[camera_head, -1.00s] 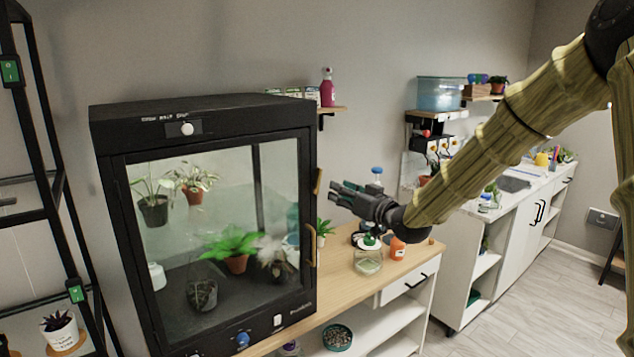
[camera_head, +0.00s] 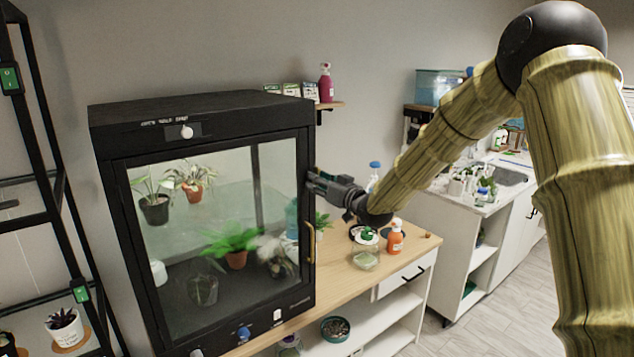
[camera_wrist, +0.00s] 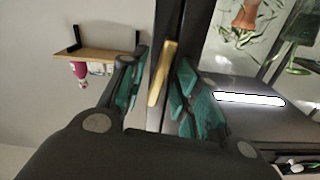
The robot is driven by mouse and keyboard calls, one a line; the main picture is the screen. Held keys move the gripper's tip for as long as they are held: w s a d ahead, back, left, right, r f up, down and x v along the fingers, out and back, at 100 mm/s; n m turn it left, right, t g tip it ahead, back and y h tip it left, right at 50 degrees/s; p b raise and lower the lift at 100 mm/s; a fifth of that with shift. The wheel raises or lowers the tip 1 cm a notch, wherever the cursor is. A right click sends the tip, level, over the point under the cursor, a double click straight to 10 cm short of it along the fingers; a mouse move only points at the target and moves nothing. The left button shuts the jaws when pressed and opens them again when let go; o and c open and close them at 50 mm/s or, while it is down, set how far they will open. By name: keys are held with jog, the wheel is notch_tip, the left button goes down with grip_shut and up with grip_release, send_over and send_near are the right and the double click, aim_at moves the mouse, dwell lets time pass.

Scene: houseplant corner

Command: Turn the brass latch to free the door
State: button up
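The black glass-fronted cabinet (camera_head: 205,112) stands on the wooden bench, its door (camera_head: 130,235) closed. The brass latch (camera_wrist: 163,72) is on the cabinet's right front edge; in the wrist view it lies between my gripper's two green-padded fingers, slightly tilted. In the head view my gripper (camera_head: 318,183) is at the cabinet's right edge and mostly hides the latch. The brass door handle (camera_head: 310,243) sits below it.
A glass jar (camera_head: 364,258) and an orange spray bottle (camera_head: 395,237) stand on the bench (camera_head: 345,278) below my arm. A wall shelf (camera_head: 330,105) with a pink bottle (camera_head: 326,83) is behind the cabinet. A black rack (camera_head: 50,150) stands at the left.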

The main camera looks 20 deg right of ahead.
grip_shut()
jog(key=shift+b, duration=0.3)
jog(key=n+b, duration=0.2)
jog(key=b, duration=0.1)
dwell(0.3)
